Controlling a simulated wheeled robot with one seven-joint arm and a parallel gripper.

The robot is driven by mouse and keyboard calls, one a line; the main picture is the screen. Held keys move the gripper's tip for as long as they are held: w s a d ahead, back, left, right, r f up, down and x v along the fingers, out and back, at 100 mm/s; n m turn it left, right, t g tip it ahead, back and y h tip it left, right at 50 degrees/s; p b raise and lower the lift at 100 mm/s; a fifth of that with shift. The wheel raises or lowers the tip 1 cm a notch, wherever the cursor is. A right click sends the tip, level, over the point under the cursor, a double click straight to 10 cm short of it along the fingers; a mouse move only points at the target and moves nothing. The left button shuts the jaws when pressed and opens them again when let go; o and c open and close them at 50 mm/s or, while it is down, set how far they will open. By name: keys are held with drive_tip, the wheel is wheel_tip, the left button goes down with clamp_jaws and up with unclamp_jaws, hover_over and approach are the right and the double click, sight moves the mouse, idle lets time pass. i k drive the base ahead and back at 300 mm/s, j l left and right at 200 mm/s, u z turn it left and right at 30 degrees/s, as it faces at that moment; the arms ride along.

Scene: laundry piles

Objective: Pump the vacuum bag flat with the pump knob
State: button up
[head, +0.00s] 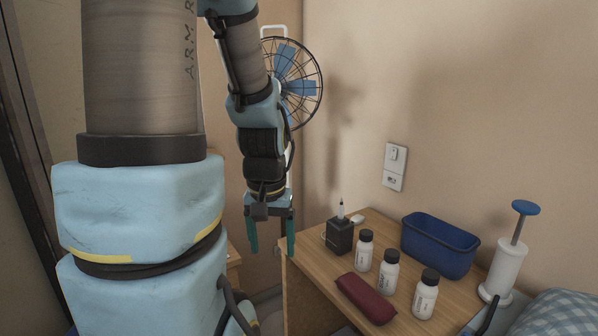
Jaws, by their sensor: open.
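A white hand pump (506,268) stands at the right end of the wooden table. Its round blue knob (526,208) is up on a grey rod. A dark hose or fitting shows at its base. A blue-grey checked, puffed fabric shape (562,316) is cut off at the lower right edge; I cannot tell if it is the vacuum bag or bedding. My gripper (271,236) hangs pointing down at the table's left corner, far left of the pump. Its teal fingers are apart with nothing between them.
On the table (316,283) are a black box with a pen-like thing (340,234), several white bottles with black caps (388,272), a dark red case (366,298) and a blue bin (439,246). A fan (293,84) stands behind my arm. A switch plate (395,167) is on the wall.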

sight(524, 208)
drive_tip(key=i+z, duration=0.1)
drive_tip(key=z, duration=0.7)
drive_tip(key=k+z, duration=0.1)
drive_tip(key=z, duration=0.95)
